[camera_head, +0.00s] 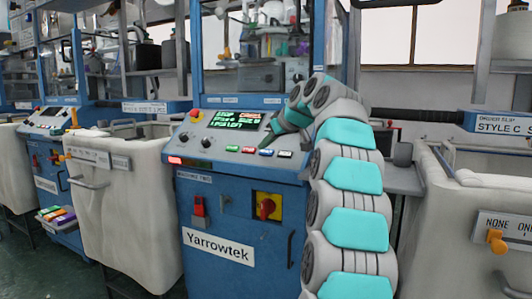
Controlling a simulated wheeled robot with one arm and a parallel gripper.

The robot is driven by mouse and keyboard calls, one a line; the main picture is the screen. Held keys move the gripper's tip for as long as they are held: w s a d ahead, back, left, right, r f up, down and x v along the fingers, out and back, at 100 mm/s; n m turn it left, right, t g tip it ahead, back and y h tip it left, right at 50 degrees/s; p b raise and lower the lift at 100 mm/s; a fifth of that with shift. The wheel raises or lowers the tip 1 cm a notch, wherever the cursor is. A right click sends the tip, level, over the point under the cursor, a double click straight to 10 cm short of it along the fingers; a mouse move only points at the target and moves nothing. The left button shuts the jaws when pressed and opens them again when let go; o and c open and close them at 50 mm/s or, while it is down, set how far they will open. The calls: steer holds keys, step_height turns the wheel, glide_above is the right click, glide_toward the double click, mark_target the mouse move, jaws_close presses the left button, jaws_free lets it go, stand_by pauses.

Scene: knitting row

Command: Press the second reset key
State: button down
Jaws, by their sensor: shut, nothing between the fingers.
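A row of small keys sits along the front edge of the sloped control panel (215,142) of the blue machine: a green key (232,148), a red key (249,150), a blue key (266,152) and a pale key (285,154). Their labels are too small to read, so I cannot tell which is the second reset key. My gripper (268,142) is shut and empty. It points down at the panel, just behind the blue key in the picture; I cannot tell whether it touches. My arm covers the panel's right side.
A lit green display (237,119) and dark knobs (194,138) are on the panel. A red emergency button (197,115) sits at its left. A red-on-yellow switch (266,207) is on the cabinet front. White bins (120,215) stand on both sides.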

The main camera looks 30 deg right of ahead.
steer(key=shift+f, duration=0.15)
steer(key=shift+w+d+f, duration=0.15)
steer(key=shift+d+f, duration=0.05)
steer(key=shift+f, duration=0.05)
steer(key=shift+w+d+f, duration=0.15)
steer(key=shift+d+f, duration=0.05)
steer(key=shift+f, duration=0.05)
stand_by(0.9)
stand_by(0.4)
steer(key=shift+s+a+r, duration=0.3)
steer(key=shift+a+r, duration=0.1)
steer(key=shift+r, duration=0.2)
steer(key=r, duration=0.1)
steer(key=s+a+r+p, duration=0.1)
steer(key=s+a+r, duration=0.1)
steer(key=r, duration=0.1)
steer(key=shift+a, duration=0.2)
